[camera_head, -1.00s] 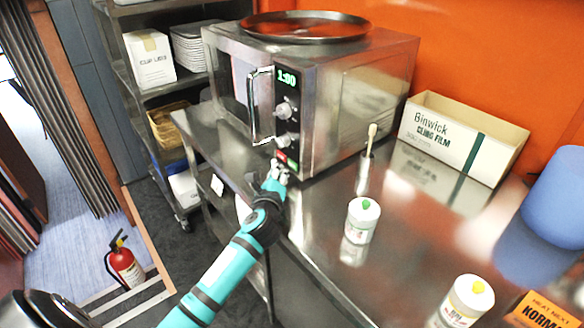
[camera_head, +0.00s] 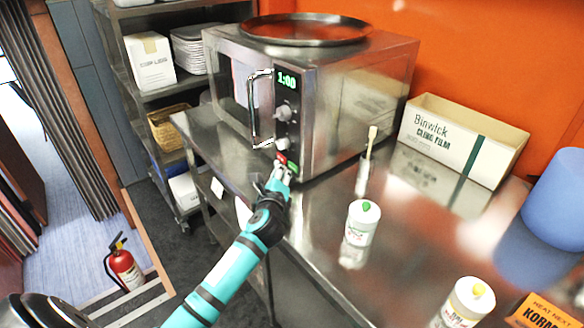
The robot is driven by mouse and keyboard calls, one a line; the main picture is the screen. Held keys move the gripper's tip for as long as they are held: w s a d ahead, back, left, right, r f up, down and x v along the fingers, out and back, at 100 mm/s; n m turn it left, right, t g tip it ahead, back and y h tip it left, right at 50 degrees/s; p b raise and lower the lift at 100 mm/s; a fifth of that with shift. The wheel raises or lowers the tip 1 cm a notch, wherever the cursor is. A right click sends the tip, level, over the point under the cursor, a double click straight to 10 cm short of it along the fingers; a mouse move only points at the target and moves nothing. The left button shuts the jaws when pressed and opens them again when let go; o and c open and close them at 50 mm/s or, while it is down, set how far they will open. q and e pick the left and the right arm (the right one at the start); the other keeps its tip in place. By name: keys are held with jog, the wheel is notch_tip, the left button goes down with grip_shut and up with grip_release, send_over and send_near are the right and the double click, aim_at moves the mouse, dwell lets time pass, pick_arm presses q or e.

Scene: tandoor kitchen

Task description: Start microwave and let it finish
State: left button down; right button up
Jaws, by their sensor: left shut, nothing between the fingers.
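The steel microwave (camera_head: 345,100) stands on the steel counter with its door shut. Its lit green display (camera_head: 287,80) reads 1:00. Below it on the control panel are two knobs (camera_head: 283,113), and at the bottom a red button (camera_head: 281,158) and a green button (camera_head: 293,168). My left gripper (camera_head: 282,172) is shut and empty, its fingertips right at the bottom of the panel by these buttons. I cannot tell whether the tips touch a button. My right gripper is not in view.
A round tray (camera_head: 306,29) lies on the microwave. A slim holder with a brush-like tool (camera_head: 368,150), a green-topped tub (camera_head: 361,222) and a cling film box (camera_head: 460,135) stand on the counter (camera_head: 310,235).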

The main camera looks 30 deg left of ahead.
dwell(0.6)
pick_arm(q)
jog(key=shift+w, duration=0.1)
jog(key=shift+w+d, duration=0.2)
jog(key=shift+w, duration=0.1)
